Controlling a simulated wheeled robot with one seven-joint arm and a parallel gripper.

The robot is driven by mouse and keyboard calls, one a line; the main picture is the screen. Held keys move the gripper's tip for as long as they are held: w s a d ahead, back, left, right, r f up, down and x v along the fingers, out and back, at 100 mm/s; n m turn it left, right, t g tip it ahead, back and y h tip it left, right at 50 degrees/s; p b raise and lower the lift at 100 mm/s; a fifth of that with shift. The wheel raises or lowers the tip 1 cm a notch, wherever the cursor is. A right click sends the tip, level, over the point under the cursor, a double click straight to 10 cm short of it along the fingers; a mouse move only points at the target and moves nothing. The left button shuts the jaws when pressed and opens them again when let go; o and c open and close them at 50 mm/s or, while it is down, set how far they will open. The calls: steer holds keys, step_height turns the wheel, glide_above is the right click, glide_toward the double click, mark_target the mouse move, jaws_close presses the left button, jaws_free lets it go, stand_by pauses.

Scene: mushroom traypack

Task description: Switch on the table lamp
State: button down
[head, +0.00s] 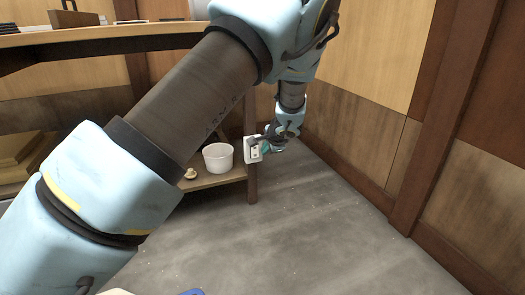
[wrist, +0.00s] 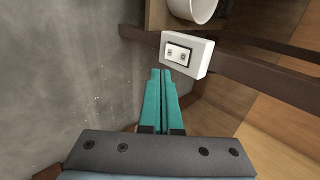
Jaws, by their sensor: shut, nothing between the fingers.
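A white switch box (head: 253,150) is fixed on a dark table leg, beside the lower shelf. In the wrist view the switch box (wrist: 187,54) shows a pale plate with two small dark marks. My gripper (head: 266,147) is beside the box in the head view, small and partly hidden. In the wrist view my gripper's teal fingers (wrist: 161,73) are shut together and empty. Their tips point at the box's lower left edge; I cannot tell whether they touch it. I cannot make out a table lamp in either view.
A white bowl (head: 218,157) and a small mushroom-like piece (head: 190,174) are on the lower shelf (head: 226,178). The wooden tabletop (head: 100,38) is above, partly behind my arm. A panelled wall (head: 400,125) stands at right.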

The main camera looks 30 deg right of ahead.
mark_target(256, 156)
steer(key=shift+p+v, duration=0.55)
steer(key=shift+v, duration=1.75)
steer(key=s+f+m+t+p, duration=0.1)
steer(key=f+m+t+p, duration=0.1)
steer(key=m, duration=1)
steer(key=s+f+m+t+p, duration=0.1)
steer(key=f+m+t+p, duration=0.1)
steer(key=m, duration=1)
steer(key=s+f+m+t+h+p, duration=0.1)
steer(key=f+m, duration=0.4)
steer(key=m, duration=0.7)
steer(key=t+p, duration=0.1)
steer(key=t, duration=0.1)
steer(key=shift+s+a+f+t, duration=0.15)
steer(key=shift+s+f+t, duration=0.2)
steer(key=shift+t, duration=0.05)
steer(key=w+b, duration=0.2)
steer(key=w, duration=0.2)
steer(key=w+d+f+b, duration=0.1)
steer(key=w+b, duration=0.1)
steer(key=w, duration=0.2)
steer(key=w+f+b, duration=0.1)
steer(key=w+b, duration=0.1)
steer(key=w, duration=0.3)
steer(key=shift+d, duration=0.25)
steer(key=shift+w+r, duration=0.15)
steer(key=shift+w, duration=0.25)
